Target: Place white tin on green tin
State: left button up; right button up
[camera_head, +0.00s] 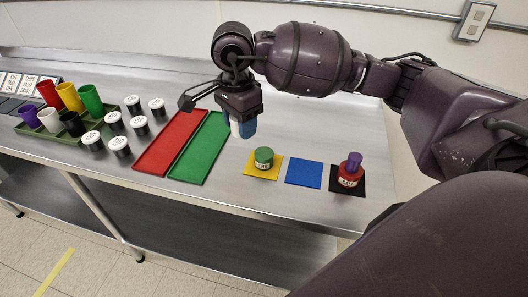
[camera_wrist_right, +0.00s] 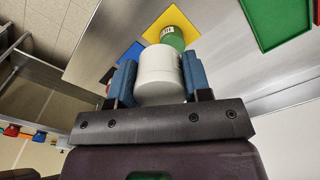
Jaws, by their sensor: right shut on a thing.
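My right gripper (camera_head: 243,127) hangs above the steel counter, to the left of the green tin, and is shut on the white tin (camera_head: 235,127). In the right wrist view the white tin (camera_wrist_right: 160,76) sits between the blue finger pads of my right gripper (camera_wrist_right: 160,82). The green tin (camera_head: 264,156) stands upright on the yellow mat (camera_head: 250,172). The green tin also shows in the wrist view (camera_wrist_right: 174,40), just beyond the white tin, which hides part of it. The white tin is apart from the green tin in the head view. My left gripper is out of view.
A blue mat (camera_head: 304,173) lies empty. Beside it, a purple tin (camera_head: 354,161) sits on a red tin (camera_head: 349,177) on a black mat. Red (camera_head: 168,145) and green (camera_head: 203,149) trays lie to the left.

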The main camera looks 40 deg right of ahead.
jog(key=m, duration=0.2)
jog(key=d+r+m, duration=0.1)
jog(key=m, duration=0.2)
jog(key=shift+w+d+r+m, duration=0.2)
jog(key=shift+w+m, duration=0.05)
jog(key=shift+m, duration=0.05)
jog(key=m, duration=0.3)
notch_tip(320, 180, up, 7)
jog(key=m, duration=2.5)
send_over(264, 153)
notch_tip(264, 153, down, 20)
jog(key=shift+f, duration=0.15)
jog(key=o, duration=0.9)
jog(key=shift+o, duration=0.2)
